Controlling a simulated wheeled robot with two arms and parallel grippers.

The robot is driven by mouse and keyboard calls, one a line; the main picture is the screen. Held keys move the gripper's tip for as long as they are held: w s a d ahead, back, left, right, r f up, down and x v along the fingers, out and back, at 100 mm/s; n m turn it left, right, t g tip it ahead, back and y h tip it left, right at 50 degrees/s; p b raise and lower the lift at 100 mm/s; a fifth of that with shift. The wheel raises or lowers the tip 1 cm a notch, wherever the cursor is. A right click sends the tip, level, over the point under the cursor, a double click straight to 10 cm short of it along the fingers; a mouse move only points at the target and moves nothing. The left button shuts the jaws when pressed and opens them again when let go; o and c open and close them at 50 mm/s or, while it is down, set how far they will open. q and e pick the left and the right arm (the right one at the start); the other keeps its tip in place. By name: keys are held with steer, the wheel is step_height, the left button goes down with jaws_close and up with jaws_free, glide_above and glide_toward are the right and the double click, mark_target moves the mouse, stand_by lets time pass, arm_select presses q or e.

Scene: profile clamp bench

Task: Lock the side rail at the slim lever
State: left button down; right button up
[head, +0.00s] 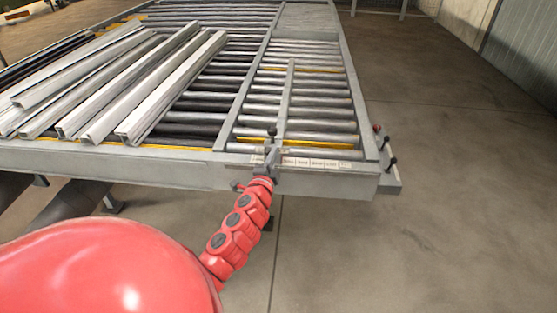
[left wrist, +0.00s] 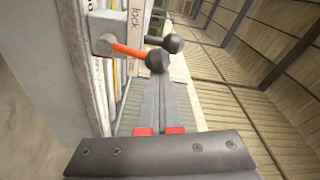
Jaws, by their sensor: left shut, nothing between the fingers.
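In the left wrist view an orange lever (left wrist: 127,50) with a black ball knob (left wrist: 157,60) sticks out from a grey block beside a plate marked "lock". A second black knob (left wrist: 173,43) shows just behind it. I cannot tell which lever is the slim one. My left gripper (left wrist: 162,82) is shut and empty, its fingertips close to the nearer knob; contact is unclear. In the head view my red left arm reaches the table's front edge, where the gripper (head: 271,155) is small beside a dark knob (head: 272,131). My right gripper is out of view.
The roller table (head: 120,170) carries several long pale profiles (head: 150,90) at left. A label strip (head: 315,162) runs along the front edge. More dark knobs (head: 392,160) stand at the right front corner. The floor at right is clear.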

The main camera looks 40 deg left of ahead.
arm_select(q)
steer(key=shift+s+a+n+b, duration=0.25)
steer(key=shift+a+n+b, duration=0.1)
steer(key=shift+n, duration=0.35)
steer(key=shift+s+a+n+b, duration=0.25)
steer(key=shift+a+n, duration=0.1)
steer(key=shift+n, duration=0.35)
steer(key=shift+w, duration=0.1)
steer(key=s+d+r+b, duration=0.1)
steer(key=s+d+b, duration=0.2)
steer(key=s+d, duration=0.3)
steer(key=shift+s+d, duration=0.3)
steer(key=shift+s, duration=0.1)
steer(key=shift+r, duration=0.1)
